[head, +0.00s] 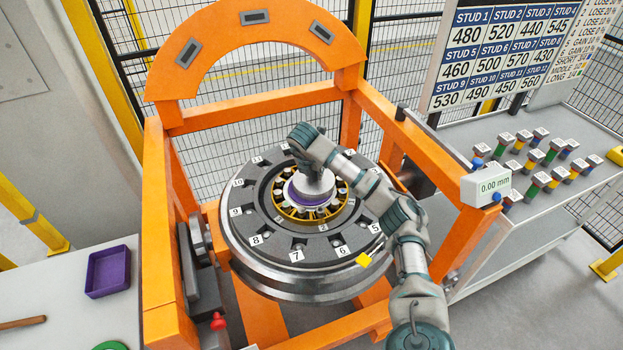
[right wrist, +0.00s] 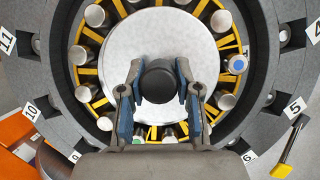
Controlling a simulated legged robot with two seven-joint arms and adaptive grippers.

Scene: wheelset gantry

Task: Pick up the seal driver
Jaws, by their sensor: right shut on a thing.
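The seal driver shows as a pale round disc (right wrist: 170,40) with a dark knob (right wrist: 158,82) at its middle in the right wrist view. In the head view its pale disc (head: 301,190) sits in the hub of the wheel, over a purple ring (head: 309,202). My right gripper (right wrist: 158,88) reaches down from above, with its fingers shut on both sides of the knob. In the head view the gripper (head: 316,176) hides the knob. I cannot tell whether the disc touches the hub. My left gripper is not in view.
The numbered wheel (head: 262,232) lies flat inside an orange gantry (head: 160,240), whose posts and arch surround it. A yellow-tipped piece (head: 363,260) is at the wheel's near edge. A purple tray (head: 108,271) stands on the left table; coloured studs (head: 541,180) stand on the right one.

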